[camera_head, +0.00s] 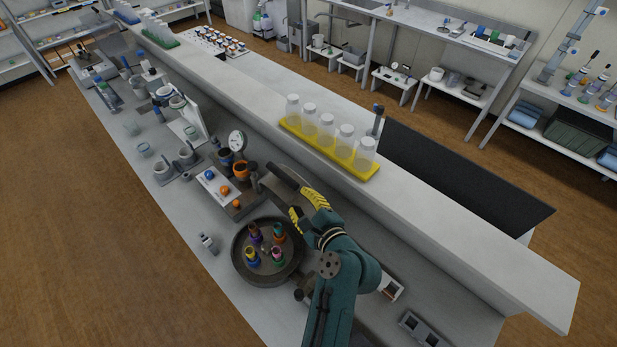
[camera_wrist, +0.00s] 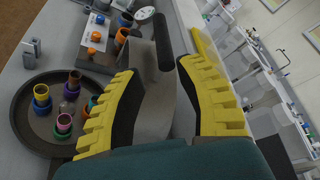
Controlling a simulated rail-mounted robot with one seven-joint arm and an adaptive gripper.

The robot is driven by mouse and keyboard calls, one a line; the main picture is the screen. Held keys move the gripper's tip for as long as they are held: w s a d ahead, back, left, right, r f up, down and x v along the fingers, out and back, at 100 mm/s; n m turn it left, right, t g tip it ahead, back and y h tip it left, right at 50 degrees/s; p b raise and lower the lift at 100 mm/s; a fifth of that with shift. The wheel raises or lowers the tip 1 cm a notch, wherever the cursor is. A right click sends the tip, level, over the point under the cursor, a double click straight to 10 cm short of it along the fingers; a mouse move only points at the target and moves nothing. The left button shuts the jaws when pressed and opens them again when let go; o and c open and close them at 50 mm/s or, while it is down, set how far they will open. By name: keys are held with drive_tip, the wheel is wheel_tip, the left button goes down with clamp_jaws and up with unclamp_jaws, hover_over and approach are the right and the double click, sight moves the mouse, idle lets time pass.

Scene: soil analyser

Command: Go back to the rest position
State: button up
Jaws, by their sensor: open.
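My gripper (camera_head: 305,206) has yellow ridged fingers and is at the end of my teal arm, above the bench. In the wrist view my gripper (camera_wrist: 165,105) is open, with its two fingers spread and nothing held between them. A dark handle (camera_wrist: 163,42) on a grey flat part shows beyond the fingers, apart from them as far as I can tell. A round dark tray (camera_head: 240,268) stands to the left of my gripper and holds several coloured cups (camera_head: 277,256). The tray also shows at the left in the wrist view (camera_wrist: 25,143).
A raised white shelf (camera_head: 440,215) runs along the bench behind my gripper. A yellow rack (camera_head: 330,153) with several clear bottles stands on it. A white panel (camera_head: 217,187) with blue and orange knobs and a round gauge (camera_head: 237,140) are to the left. A small metal block (camera_head: 208,243) stands near the front edge.

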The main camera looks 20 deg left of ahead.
drive_tip(key=d+r+n+t+h+p, duration=0.1)
drive_tip(key=d+r+n+t+p, duration=0.2)
drive_tip(key=r, duration=0.8)
drive_tip(key=d+r+n+t+h+p, duration=0.1)
drive_tip(key=d+r+n+t, duration=0.2)
drive_tip(key=r, duration=0.9)
drive_tip(key=s+d+r+n+t+h, duration=0.2)
drive_tip(key=s+d+r+n+h, duration=0.2)
drive_tip(key=r, duration=0.5)
drive_tip(key=s+d+r+n+t+h, duration=0.3)
drive_tip(key=s+d+r+n+h, duration=0.2)
drive_tip(key=s, duration=0.6)
drive_tip(key=d+r+n, duration=0.2)
drive_tip(key=d+r, duration=0.1)
drive_tip(key=r, duration=0.1)
drive_tip(key=shift+s+d+r+p, duration=0.3)
drive_tip(key=shift+d+r+p, duration=0.05)
drive_tip(key=shift+d+r, duration=0.05)
